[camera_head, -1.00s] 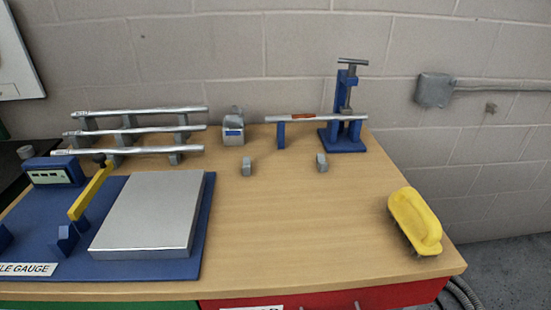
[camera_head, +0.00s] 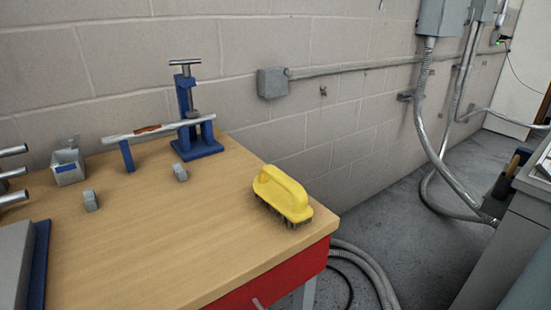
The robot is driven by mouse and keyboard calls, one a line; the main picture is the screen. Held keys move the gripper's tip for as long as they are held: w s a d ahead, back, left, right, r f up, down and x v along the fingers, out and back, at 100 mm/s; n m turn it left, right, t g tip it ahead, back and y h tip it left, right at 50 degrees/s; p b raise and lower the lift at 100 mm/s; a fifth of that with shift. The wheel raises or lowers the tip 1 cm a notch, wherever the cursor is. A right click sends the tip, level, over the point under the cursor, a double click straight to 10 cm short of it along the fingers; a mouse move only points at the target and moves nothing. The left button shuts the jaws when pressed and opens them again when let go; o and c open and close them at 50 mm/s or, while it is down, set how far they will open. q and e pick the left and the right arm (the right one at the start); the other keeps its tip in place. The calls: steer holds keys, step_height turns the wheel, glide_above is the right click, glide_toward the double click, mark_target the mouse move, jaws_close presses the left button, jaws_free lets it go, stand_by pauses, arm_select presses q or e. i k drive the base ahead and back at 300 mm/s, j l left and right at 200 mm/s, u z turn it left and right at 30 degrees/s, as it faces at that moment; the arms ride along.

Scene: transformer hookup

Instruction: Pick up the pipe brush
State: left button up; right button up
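The pipe brush, a yellow-handled brush (camera_head: 282,193) with dark bristles facing down, sits on the wooden bench top near its right corner. Its handle is a raised loop on top, and nothing covers it. Neither of my grippers shows in the head view.
The wooden bench (camera_head: 150,245) has a red drawer front (camera_head: 275,283). A blue pipe vise (camera_head: 193,125) holds a pipe, with a grey box (camera_head: 68,168) and small grey blocks (camera_head: 180,172) near it. The block wall stands behind. Grey floor and a hose (camera_head: 365,270) lie to the right.

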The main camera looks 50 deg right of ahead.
mark_target(284, 194)
steer(key=z, duration=1.55)
